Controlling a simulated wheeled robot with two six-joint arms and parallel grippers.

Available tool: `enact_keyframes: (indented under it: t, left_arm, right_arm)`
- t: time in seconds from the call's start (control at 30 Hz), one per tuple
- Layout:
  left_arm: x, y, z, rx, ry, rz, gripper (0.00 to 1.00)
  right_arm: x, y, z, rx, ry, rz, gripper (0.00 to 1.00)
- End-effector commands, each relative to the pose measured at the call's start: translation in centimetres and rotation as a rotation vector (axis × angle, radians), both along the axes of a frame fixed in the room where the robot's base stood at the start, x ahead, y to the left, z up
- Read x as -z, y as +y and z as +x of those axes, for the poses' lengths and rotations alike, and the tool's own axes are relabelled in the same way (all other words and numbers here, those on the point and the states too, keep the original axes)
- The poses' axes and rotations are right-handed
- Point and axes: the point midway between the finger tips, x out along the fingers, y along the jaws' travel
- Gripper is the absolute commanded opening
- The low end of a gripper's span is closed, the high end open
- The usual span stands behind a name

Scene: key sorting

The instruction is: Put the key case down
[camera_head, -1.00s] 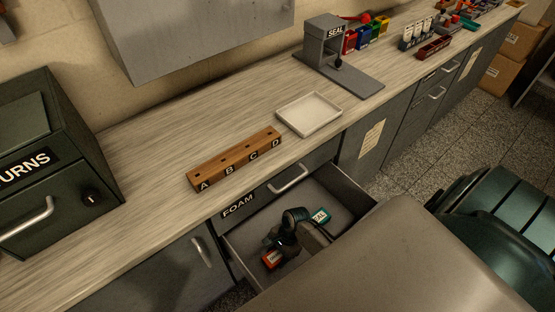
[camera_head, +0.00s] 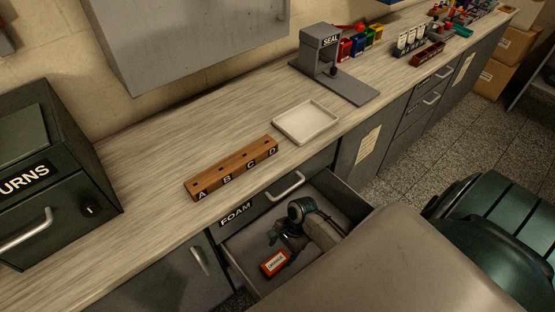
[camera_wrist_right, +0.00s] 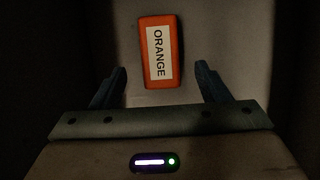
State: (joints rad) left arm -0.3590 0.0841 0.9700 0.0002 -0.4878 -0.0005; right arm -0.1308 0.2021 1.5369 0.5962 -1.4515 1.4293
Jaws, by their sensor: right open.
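The orange key case (camera_head: 274,263) lies flat in the open drawer (camera_head: 352,203), near its front left part. In the right wrist view the case (camera_wrist_right: 160,50) shows its white ORANGE label. My right gripper (camera_head: 280,238) is in the drawer just beyond the case, and its fingers are apart. In the wrist view the open fingers of the right gripper (camera_wrist_right: 160,80) stand on either side of the case's near end, with gaps on both sides. Nothing is held. My left gripper is not in view.
A wooden block (camera_head: 232,169) marked A to D and a white tray (camera_head: 306,122) stand on the counter above the drawer. The drawer's walls surround my gripper. A SEAL press (camera_head: 320,50) stands further back. A dark RETURNS box (camera_head: 50,160) is at left.

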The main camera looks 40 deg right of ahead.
Motion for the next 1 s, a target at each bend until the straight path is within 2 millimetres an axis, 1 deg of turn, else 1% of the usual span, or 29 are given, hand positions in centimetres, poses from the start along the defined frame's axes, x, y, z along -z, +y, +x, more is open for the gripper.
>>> enact_keyframes:
  t: [0.03, 0.1, 0.2, 0.3, 0.87, 0.97, 1.0]
  left_arm:
    - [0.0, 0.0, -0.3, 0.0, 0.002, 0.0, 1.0]
    - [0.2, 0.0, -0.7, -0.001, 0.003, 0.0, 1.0]
    - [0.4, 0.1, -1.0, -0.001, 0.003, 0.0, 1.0]
    - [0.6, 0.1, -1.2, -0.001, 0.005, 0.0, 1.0]
    - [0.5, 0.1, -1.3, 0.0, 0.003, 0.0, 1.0]
    - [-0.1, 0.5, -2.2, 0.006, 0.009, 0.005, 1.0]
    - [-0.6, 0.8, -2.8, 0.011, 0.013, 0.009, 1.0]
  right_arm:
    - [-1.0, -0.5, 0.0, -0.002, -0.002, -0.002, 0.69]
    - [-2.1, -0.9, 0.0, -0.001, -0.001, -0.002, 0.69]
    - [-3.3, -1.4, 0.1, -0.001, -0.001, -0.001, 0.69]
    - [-4.0, -1.6, 0.1, 0.0, 0.0, 0.0, 0.69]
    - [-4.4, -1.7, 0.1, 0.001, 0.001, 0.001, 0.69]
    - [-5.2, -1.6, 0.1, 0.002, 0.009, 0.003, 0.69]
    - [-5.8, -1.5, 0.0, 0.003, 0.016, 0.005, 0.69]
